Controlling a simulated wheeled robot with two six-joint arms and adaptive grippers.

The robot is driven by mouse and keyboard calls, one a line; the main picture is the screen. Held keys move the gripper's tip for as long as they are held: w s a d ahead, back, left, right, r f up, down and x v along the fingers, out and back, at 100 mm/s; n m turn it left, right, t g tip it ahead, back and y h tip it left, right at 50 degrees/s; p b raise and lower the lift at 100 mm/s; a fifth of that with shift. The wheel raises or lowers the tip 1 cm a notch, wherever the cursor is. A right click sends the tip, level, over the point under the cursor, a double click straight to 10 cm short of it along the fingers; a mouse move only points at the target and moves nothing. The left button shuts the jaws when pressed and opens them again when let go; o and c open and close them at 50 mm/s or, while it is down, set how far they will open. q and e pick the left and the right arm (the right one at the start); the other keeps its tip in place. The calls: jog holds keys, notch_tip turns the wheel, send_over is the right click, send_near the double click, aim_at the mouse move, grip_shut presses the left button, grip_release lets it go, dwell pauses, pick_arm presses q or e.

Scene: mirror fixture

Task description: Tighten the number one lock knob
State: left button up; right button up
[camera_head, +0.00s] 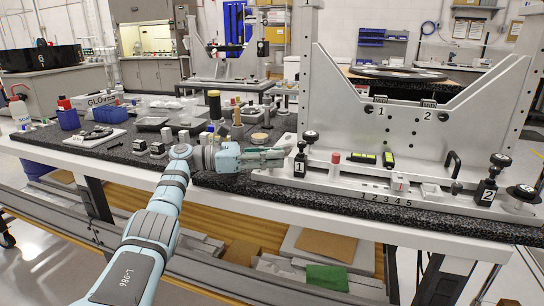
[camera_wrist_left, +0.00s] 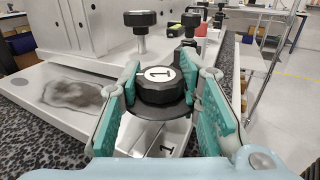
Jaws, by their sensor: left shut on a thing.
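The number one lock knob (camera_wrist_left: 162,88) is a round black knob with a white "1" label on top, seen in the left wrist view. It sits above a dark disc on the metal base plate (camera_wrist_left: 35,88). My left gripper (camera_wrist_left: 162,85) has its teal fingers on both sides of the knob and is shut on it. In the head view my left gripper (camera_head: 283,155) is at the left end of the fixture, beside the black block marked "1" (camera_head: 299,167). There the gripper hides the knob. My right gripper is not in view.
The mirror fixture (camera_head: 400,135) stands upright behind the plate. A black knob on a stem (camera_head: 310,137) rises close to the gripper. A red-topped post (camera_head: 335,159) and a block marked "2" (camera_head: 486,192) are farther right. Bottles and small parts crowd the dark tabletop to the left.

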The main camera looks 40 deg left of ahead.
pick_arm(q)
jog(key=o, duration=0.9)
jog(key=shift+a, duration=0.1)
jog(key=v, duration=0.7)
jog(key=shift+s+a, duration=0.1)
jog(key=shift+a, duration=0.05)
